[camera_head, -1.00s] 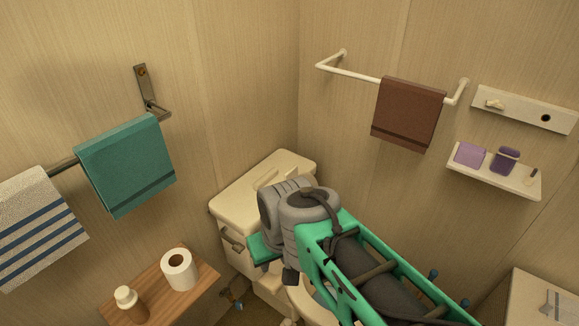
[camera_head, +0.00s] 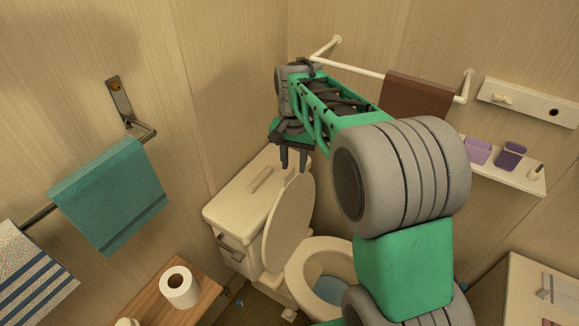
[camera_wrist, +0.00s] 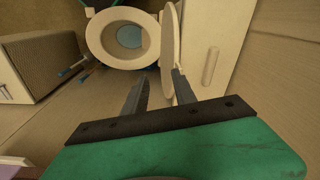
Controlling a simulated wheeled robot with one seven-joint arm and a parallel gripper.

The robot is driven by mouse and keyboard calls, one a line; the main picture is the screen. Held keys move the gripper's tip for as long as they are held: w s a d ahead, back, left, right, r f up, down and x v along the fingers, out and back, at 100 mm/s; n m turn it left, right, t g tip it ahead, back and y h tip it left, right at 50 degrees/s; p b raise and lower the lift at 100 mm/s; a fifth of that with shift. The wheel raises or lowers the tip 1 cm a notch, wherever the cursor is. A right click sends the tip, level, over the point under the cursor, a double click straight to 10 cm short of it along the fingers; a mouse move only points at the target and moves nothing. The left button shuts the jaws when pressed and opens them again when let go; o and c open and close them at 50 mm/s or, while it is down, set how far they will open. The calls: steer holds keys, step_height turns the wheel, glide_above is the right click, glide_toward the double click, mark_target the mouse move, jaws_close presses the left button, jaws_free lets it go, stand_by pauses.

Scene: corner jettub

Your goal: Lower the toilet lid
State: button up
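The beige toilet lid (camera_head: 289,220) stands raised, close to upright, in front of the tank (camera_head: 235,204). In the wrist view, the lid (camera_wrist: 168,48) shows nearly edge-on. The toilet bowl (camera_head: 302,274) is uncovered; its ring also shows in the wrist view (camera_wrist: 97,38). My gripper (camera_head: 293,166) points down above the top of the lid, with two dark fingers apart and nothing held. In the wrist view my gripper (camera_wrist: 159,77) has its right finger overlapping the lid's near edge; I cannot tell whether they touch. My arm hides part of the bowl's right side.
A brown towel (camera_head: 414,97) hangs on a white rail (camera_head: 350,68) behind my arm. A soap shelf (camera_head: 525,180) is on the right wall. A teal towel (camera_head: 112,197) hangs at left. A wooden stand (camera_head: 205,290) holds a toilet roll (camera_head: 179,287). A cabinet (camera_head: 525,295) stands at right.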

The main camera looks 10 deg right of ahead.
mark_target(288, 171)
steer(key=w+f+m, duration=0.1)
steer(key=w, duration=0.1)
steer(key=w+f+m, duration=0.1)
steer(key=w, duration=0.1)
steer(key=w+f+g+p, duration=0.1)
steer(key=w+f, duration=0.1)
steer(key=w, duration=0.1)
steer(key=shift+w+a+f+m, duration=0.1)
steer(key=shift+m, duration=0.3)
steer(key=shift+w+f, duration=0.15)
steer(key=shift+f, duration=0.2)
step_height(288, 171, down, 7)
steer(key=shift+f+p, duration=0.15)
steer(key=shift+p, duration=0.65)
steer(key=shift+c, duration=0.2)
jaws_close()
